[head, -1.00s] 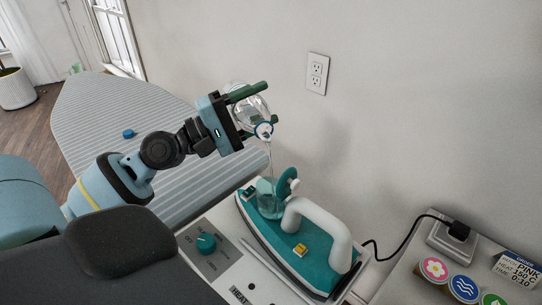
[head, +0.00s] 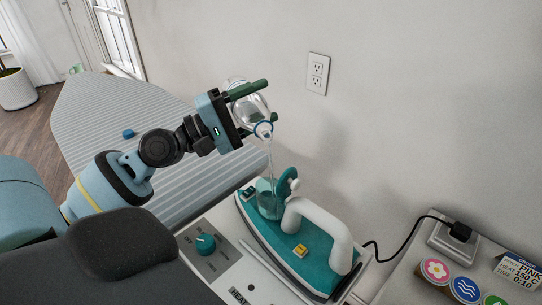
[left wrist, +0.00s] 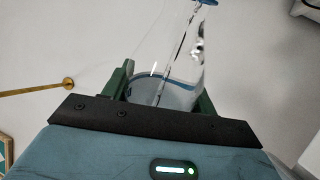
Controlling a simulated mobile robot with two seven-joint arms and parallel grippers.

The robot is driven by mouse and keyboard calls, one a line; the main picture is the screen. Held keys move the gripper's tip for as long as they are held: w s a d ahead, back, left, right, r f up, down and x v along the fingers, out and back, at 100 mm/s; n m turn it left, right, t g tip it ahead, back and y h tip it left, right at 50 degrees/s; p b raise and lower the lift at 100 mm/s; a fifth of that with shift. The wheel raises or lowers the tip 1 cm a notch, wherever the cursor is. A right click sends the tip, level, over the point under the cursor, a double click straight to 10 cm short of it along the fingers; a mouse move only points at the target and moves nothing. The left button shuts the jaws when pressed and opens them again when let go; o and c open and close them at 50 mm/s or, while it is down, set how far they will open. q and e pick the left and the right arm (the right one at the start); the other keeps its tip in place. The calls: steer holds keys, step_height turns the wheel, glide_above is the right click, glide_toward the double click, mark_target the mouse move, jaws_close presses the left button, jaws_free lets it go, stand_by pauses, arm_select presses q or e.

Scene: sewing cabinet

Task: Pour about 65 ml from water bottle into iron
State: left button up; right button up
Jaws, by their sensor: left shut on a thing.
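The clear water bottle (head: 252,108) is tilted, its blue-ringed mouth pointing down and right above the iron. My left gripper (head: 253,104) is shut on it, with green fingers on either side. In the left wrist view the bottle (left wrist: 165,60) shows between the fingers with some water inside. A thin stream of water runs from the mouth toward the clear tank of the teal iron (head: 317,262). The iron has a white handle and its teal filler cap (head: 288,180) is raised. My right gripper is not in view.
The iron stands on a white base with a teal dial (head: 205,244). A striped ironing board (head: 110,110) lies to the left, with a blue cap (head: 128,134) on it. At the right are a plugged-in cord, round stickers and a label card (head: 517,268).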

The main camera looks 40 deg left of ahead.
arm_select(q)
steer(key=shift+r, duration=0.2)
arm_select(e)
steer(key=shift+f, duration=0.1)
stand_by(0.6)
arm_select(q)
steer(key=shift+f, duration=0.1)
steer(key=f+n+y+p, duration=0.1)
steer(key=n, duration=0.2)
steer(key=f+n+p, duration=0.2)
steer(key=shift+w+a+f+n+t+y, duration=0.2)
steer(key=shift+n+t+y, duration=0.1)
steer(key=shift+n+y, duration=0.1)
steer(key=shift+f, duration=0.3)
steer(key=shift+s+d+f+n, duration=0.1)
steer(key=shift+f+n, duration=0.05)
steer(key=shift+n, duration=0.25)
steer(key=shift+f, duration=0.2)
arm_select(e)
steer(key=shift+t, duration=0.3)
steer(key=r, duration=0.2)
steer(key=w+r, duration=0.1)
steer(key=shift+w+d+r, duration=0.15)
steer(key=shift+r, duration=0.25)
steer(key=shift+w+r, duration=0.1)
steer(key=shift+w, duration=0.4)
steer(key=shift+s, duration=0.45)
